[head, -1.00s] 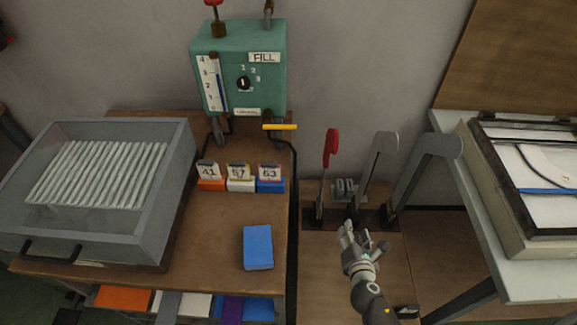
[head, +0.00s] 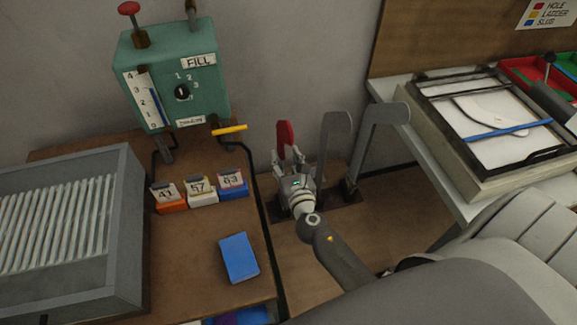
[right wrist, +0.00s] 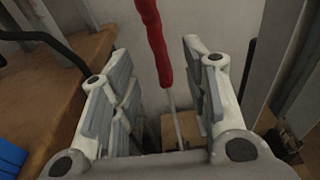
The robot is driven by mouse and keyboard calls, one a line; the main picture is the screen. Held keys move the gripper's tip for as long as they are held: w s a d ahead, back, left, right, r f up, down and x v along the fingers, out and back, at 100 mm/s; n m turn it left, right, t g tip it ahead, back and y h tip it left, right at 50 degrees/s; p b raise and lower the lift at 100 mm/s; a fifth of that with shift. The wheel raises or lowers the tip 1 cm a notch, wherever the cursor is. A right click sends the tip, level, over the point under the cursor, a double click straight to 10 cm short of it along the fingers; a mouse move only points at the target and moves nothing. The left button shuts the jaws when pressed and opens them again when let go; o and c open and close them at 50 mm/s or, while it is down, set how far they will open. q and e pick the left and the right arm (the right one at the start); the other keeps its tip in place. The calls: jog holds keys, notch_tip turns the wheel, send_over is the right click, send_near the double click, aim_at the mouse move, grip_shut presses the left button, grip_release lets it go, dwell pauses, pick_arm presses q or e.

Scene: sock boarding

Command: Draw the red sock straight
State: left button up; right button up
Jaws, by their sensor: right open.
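The red sock (head: 285,138) is on the leftmost upright form of a row at the back. It covers the upper part, and the bare thin lower part shows below it in the right wrist view. My right gripper (head: 292,158) is open in front of this form, at the height of the sock's lower part. In the right wrist view the red sock (right wrist: 158,45) stands between the two spread fingers, with a gap on both sides. The sock's far side is hidden. My left gripper is not in view.
Two bare grey forms (head: 334,135) stand just right of the red one. On the left are a teal FILL box (head: 175,75), a ribbed grey tray (head: 125,225), numbered blocks and a blue block (head: 239,258). A framed panel (head: 490,180) lies on the right bench.

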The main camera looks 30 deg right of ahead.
aim_at(283, 153)
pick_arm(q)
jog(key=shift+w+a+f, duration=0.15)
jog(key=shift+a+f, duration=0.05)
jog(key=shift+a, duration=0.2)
pick_arm(e)
jog(key=shift+x, duration=2.2)
jog(key=c, duration=0.9)
jog(key=shift+c, duration=0.2)
pick_arm(q)
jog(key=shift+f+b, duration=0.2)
jog(key=shift+b, duration=0.15)
pick_arm(e)
jog(key=shift+f, duration=0.15)
jog(key=shift+s, duration=0.1)
